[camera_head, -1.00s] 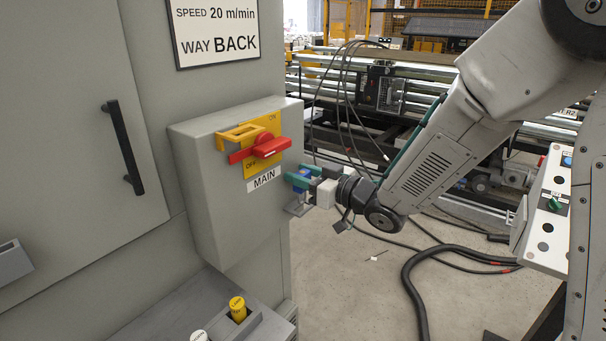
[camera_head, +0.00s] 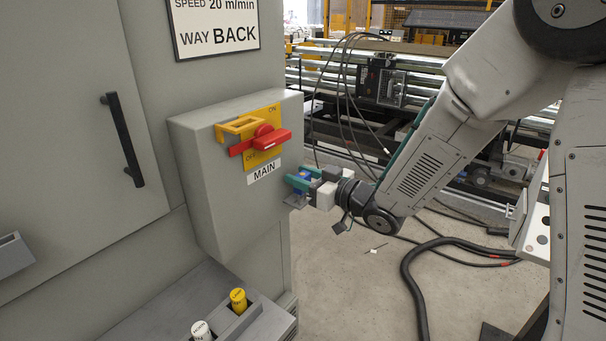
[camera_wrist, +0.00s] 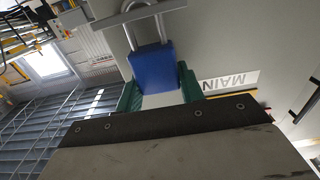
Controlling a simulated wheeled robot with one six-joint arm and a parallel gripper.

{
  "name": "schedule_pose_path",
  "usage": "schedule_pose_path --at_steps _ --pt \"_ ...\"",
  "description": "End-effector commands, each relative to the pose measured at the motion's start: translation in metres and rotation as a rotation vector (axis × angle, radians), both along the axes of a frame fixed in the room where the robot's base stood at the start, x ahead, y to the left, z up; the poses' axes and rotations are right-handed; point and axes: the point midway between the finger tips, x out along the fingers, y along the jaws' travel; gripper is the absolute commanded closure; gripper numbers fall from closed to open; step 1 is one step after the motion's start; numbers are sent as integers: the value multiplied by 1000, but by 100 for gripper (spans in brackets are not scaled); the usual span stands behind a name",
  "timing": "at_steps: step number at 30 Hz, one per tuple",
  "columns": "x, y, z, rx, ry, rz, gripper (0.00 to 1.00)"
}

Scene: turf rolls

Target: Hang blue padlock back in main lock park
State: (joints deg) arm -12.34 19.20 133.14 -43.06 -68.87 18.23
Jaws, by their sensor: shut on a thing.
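The blue padlock (camera_wrist: 153,68) is held between the green fingers of my gripper (camera_wrist: 158,90) in the wrist view, with its grey shackle (camera_wrist: 140,14) pointing away from the palm. In the head view, my gripper (camera_head: 301,182) is shut on the padlock (camera_head: 303,175), at the right side of the grey MAIN switch box (camera_head: 215,190) and below the height of its switch. The red switch handle (camera_head: 262,141) sits on a yellow plate with a yellow bracket (camera_head: 240,127).
A ledge below the box holds a yellow-topped piece (camera_head: 238,300) and a white-topped piece (camera_head: 201,329). A black door handle (camera_head: 124,140) juts from the cabinet at left. Thick black cable (camera_head: 408,275) lies on the floor. Open floor lies right of the cabinet.

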Motion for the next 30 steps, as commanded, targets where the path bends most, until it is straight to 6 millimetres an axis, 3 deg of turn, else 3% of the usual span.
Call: schedule_pose_path --at_steps 28,29,30 --pt "0 0 -24 -1 1 -1 91" --pt "0 0 -24 -1 -1 -1 59" --pt "0 0 -23 -1 -1 0 48"
